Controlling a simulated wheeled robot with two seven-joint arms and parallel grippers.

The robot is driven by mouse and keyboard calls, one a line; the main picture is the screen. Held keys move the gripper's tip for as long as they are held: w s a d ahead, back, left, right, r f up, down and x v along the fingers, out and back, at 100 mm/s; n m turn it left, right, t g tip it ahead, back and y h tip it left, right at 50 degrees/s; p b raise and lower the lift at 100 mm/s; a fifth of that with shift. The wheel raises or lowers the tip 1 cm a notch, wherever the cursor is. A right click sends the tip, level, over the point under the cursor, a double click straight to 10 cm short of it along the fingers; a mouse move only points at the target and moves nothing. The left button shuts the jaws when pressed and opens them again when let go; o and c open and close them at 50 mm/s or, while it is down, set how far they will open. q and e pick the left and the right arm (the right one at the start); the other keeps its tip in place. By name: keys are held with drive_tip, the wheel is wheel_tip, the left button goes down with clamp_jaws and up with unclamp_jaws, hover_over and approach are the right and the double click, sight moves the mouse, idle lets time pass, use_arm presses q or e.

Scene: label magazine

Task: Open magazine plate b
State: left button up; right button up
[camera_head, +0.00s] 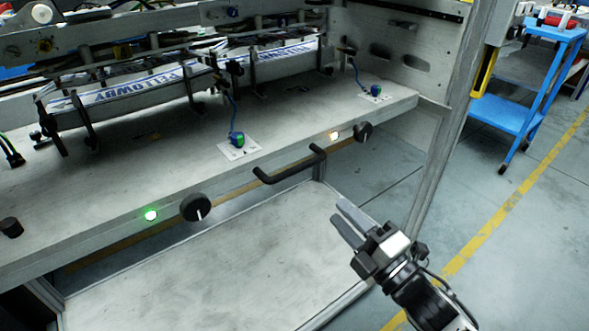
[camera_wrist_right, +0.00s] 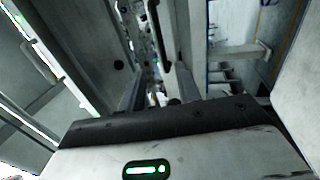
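The magazine (camera_head: 120,185) is a long grey metal bench with a front rail. No letter marking plate b can be read. A black bar handle (camera_head: 290,168) sticks out from the front edge. My left gripper is out of view.
A grey lower shelf (camera_head: 215,265) lies under the bench. A blue cart (camera_head: 515,113) stands at right on open floor.

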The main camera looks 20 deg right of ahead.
sight(298, 165)
drive_tip(key=b+x, duration=0.1)
drive_tip(key=x, duration=1.3)
drive_tip(key=shift+w, duration=0.1)
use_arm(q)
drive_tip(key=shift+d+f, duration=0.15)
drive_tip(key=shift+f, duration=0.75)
use_arm(e)
clamp_jaws()
